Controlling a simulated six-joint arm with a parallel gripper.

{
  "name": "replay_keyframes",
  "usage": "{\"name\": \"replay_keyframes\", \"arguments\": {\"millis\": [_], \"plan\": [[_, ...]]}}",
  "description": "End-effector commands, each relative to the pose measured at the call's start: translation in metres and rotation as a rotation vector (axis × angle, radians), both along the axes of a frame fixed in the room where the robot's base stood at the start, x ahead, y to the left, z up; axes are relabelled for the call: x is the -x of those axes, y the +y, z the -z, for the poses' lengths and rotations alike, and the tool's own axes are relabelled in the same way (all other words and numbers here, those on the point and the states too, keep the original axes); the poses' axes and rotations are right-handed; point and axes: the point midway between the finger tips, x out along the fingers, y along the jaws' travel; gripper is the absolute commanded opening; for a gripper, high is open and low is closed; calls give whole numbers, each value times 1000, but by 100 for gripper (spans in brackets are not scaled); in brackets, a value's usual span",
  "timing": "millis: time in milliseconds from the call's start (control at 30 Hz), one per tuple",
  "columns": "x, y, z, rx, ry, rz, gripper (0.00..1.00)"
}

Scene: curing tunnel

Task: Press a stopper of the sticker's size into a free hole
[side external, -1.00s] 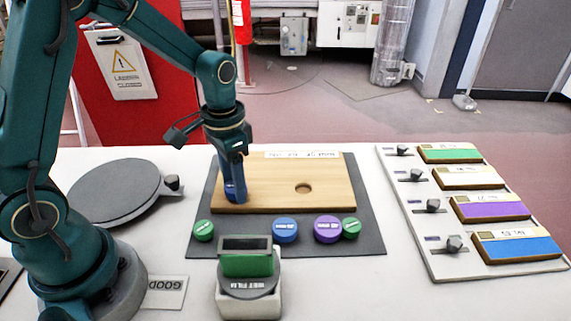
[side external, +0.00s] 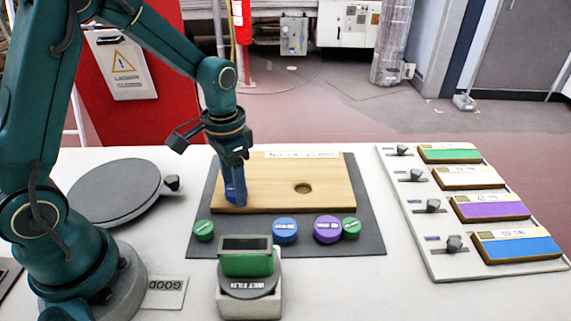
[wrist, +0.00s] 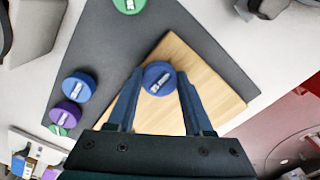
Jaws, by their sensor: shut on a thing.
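My gripper (side external: 237,201) points down over the left part of the wooden board (side external: 270,203). In the wrist view its fingers (wrist: 159,84) are shut on a blue stopper (wrist: 158,76) with a small white label. The stopper is low at the board; whether it sits in a hole or on the surface is hidden. An empty round hole (side external: 303,188) shows right of my gripper. A white sticker (side external: 302,155) lies along the board's far edge; its print is too small to read.
In front of the board are a green stopper (side external: 204,230), a blue one (side external: 286,230), a purple one (side external: 327,229) and another green one (side external: 351,228) on the dark mat (side external: 370,240). A stand with a green block (side external: 248,264) is nearest. Colour-marked panels (side external: 515,248) lie right.

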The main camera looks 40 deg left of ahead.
Motion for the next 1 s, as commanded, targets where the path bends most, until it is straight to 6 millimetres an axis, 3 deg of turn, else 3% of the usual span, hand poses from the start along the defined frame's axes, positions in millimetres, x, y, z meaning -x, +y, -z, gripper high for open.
{"name": "replay_keyframes", "arguments": {"millis": [467, 500, 567, 767, 833, 1000], "plan": [[0, 0, 4, 0, 0, 0, 0], [0, 0, 4, 0, 0, 0, 67], [0, 0, 4, 0, 0, 0, 86], [0, 0, 4, 0, 0, 0, 86], [0, 0, 4, 0, 0, 0, 100], [0, 0, 4, 0, 0, 0, 100]]}}
